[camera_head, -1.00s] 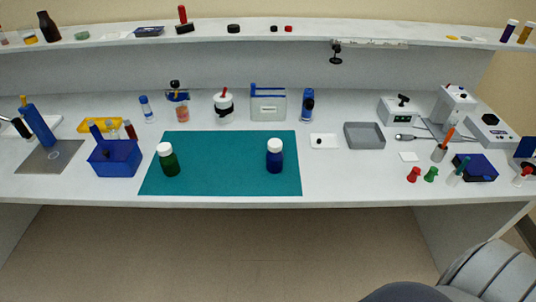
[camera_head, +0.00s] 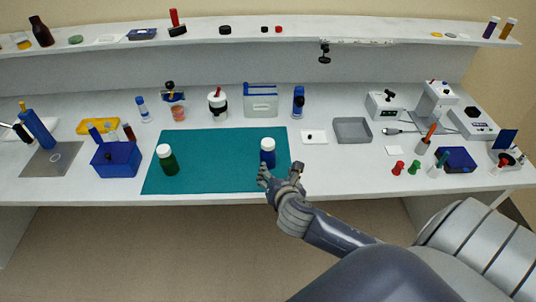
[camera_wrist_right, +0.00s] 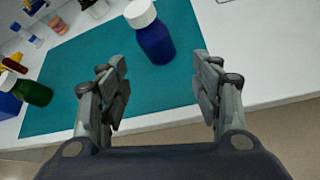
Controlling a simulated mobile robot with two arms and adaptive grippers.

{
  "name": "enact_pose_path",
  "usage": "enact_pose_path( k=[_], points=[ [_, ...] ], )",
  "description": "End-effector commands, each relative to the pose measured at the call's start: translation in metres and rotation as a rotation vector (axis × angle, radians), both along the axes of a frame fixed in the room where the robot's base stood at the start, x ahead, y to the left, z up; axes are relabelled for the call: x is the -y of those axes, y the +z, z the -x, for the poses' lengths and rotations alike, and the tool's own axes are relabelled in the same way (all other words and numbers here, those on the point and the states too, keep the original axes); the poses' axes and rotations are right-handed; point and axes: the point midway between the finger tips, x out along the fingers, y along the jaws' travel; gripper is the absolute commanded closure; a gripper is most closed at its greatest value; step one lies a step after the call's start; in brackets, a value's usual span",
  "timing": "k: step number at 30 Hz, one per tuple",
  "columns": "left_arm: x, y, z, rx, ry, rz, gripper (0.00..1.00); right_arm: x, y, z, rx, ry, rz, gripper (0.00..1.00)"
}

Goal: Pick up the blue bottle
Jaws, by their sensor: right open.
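The blue bottle (camera_head: 268,153) with a white cap stands upright on the right part of the teal mat (camera_head: 215,182). In the right wrist view the blue bottle (camera_wrist_right: 155,40) stands ahead of and between the fingers, not touching them. My right gripper (camera_head: 281,172) is just in front of the bottle, at the front edge of the mat, and hides the bottle's lower part in the head view. In the right wrist view my right gripper (camera_wrist_right: 160,88) is open and empty. My left gripper is not in view.
A green bottle (camera_head: 167,161) with a white cap stands on the mat's left part. A blue box (camera_head: 117,160) stands left of the mat. A white card (camera_head: 314,137) and grey tray (camera_head: 352,131) lie to the right. The mat between the bottles is clear.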

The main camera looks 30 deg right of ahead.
Motion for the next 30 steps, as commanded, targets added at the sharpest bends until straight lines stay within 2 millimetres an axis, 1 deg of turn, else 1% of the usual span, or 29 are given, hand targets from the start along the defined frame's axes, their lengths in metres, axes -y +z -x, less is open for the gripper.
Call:
enact_pose_path(
  k=[1, 3, 7, 11, 15, 18, 26, 30],
  points=[
    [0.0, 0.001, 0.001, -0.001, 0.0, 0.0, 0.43, 0.004, 0.012, -0.008, 0.0, 0.049, 0.091, 0.41],
    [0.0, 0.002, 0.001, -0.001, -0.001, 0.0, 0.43, 0.007, 0.023, -0.016, -0.004, 0.103, 0.198, 0.41],
    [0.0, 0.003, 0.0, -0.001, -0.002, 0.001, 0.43, 0.01, 0.033, -0.025, -0.011, 0.158, 0.312, 0.41],
    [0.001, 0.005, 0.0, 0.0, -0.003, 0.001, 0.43, 0.016, 0.031, -0.038, -0.014, 0.169, 0.34, 0.41],
    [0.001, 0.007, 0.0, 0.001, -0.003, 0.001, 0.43, 0.024, 0.023, -0.056, -0.013, 0.168, 0.339, 0.41],
    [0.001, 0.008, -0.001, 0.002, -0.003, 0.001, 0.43, 0.028, 0.018, -0.066, -0.013, 0.167, 0.337, 0.41],
    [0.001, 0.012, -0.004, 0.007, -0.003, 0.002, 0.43, 0.034, 0.014, -0.078, -0.013, 0.167, 0.334, 0.41],
    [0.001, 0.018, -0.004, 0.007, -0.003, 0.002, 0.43, 0.039, 0.01, -0.094, -0.013, 0.166, 0.334, 0.41]
  ],
)
